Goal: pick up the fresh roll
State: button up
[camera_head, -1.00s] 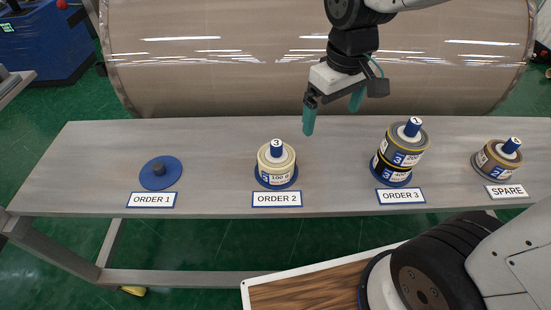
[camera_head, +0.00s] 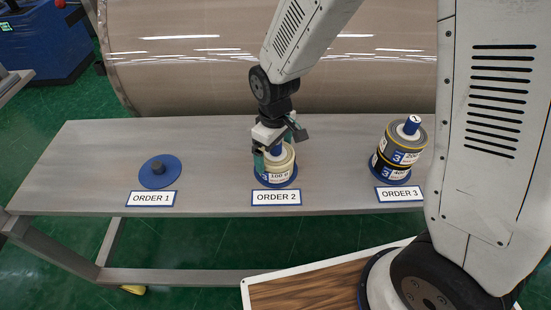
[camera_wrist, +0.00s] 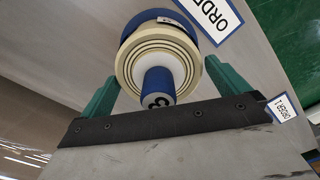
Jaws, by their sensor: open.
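A cream roll (camera_head: 277,173) with a blue core stands on the blue round base at the ORDER 2 sign. My gripper (camera_head: 274,153) is directly over it, pointing down, and partly hides its top. In the wrist view, the cream roll (camera_wrist: 158,58) and its blue core (camera_wrist: 157,82) lie between the two green fingers of my gripper (camera_wrist: 163,76). The fingers are apart, with visible gaps to the core. A stack of rolls (camera_head: 401,150), grey over black, stands at ORDER 3. None is marked fresh in words I can read.
The ORDER 1 base (camera_head: 160,172) is an empty blue disc with a short dark peg. A large wrapped roll (camera_head: 180,60) lies behind the grey table (camera_head: 90,150). My arm hides the table's right end. The table between ORDER 1 and ORDER 2 is clear.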

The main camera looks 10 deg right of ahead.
notch_tip(320, 180, down, 2)
jog(key=shift+f, duration=0.1)
jog(key=c, duration=0.8)
jog(key=shift+o, duration=0.2)
jog(key=shift+r, duration=0.2)
